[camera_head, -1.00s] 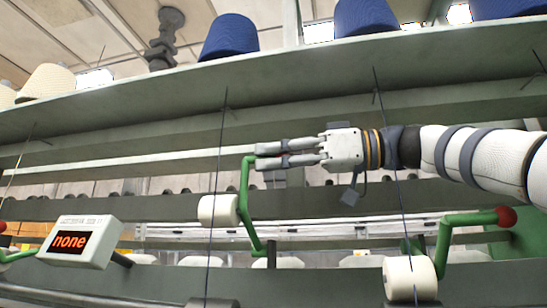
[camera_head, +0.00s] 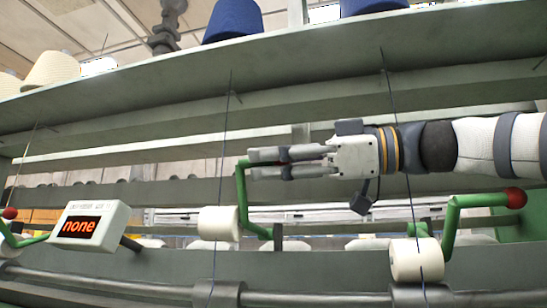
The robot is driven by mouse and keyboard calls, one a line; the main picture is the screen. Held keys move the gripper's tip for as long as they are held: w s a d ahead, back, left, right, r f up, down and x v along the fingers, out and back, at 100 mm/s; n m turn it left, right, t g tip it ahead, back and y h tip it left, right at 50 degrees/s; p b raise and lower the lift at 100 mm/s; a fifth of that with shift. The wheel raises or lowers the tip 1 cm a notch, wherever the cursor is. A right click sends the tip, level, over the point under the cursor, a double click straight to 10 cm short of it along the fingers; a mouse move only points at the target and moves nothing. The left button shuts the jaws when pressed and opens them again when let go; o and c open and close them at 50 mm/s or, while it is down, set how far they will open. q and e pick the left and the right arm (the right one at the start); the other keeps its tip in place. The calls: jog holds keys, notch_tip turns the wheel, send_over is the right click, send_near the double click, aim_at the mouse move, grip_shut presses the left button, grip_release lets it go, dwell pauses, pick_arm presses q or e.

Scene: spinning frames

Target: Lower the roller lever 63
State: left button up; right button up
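The green roller lever (camera_head: 243,200) in the middle rises from a low pivot, and its top bends right toward my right gripper (camera_head: 262,163). A white roller (camera_head: 218,223) sits beside it on the left. My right gripper reaches in from the right, with its two long grey fingers nearly parallel, one above and one below the lever's handle. They look shut on it; the handle's end is hidden by the fingers. No number can be read on the lever. My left gripper is not in view.
A white display box (camera_head: 92,226) at the left reads "none". Another green lever (camera_head: 450,215) with a red knob and white roller (camera_head: 415,260) is at the right; a partly seen one is far left. A long grey shelf (camera_head: 300,75) with yarn cones runs overhead. Thin dark threads hang down.

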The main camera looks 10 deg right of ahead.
jog(key=shift+s+a+r, duration=0.15)
jog(key=shift+s+r, duration=0.05)
jog(key=shift+s, duration=0.1)
jog(key=v, duration=1.2)
jog(key=shift+c, duration=0.6)
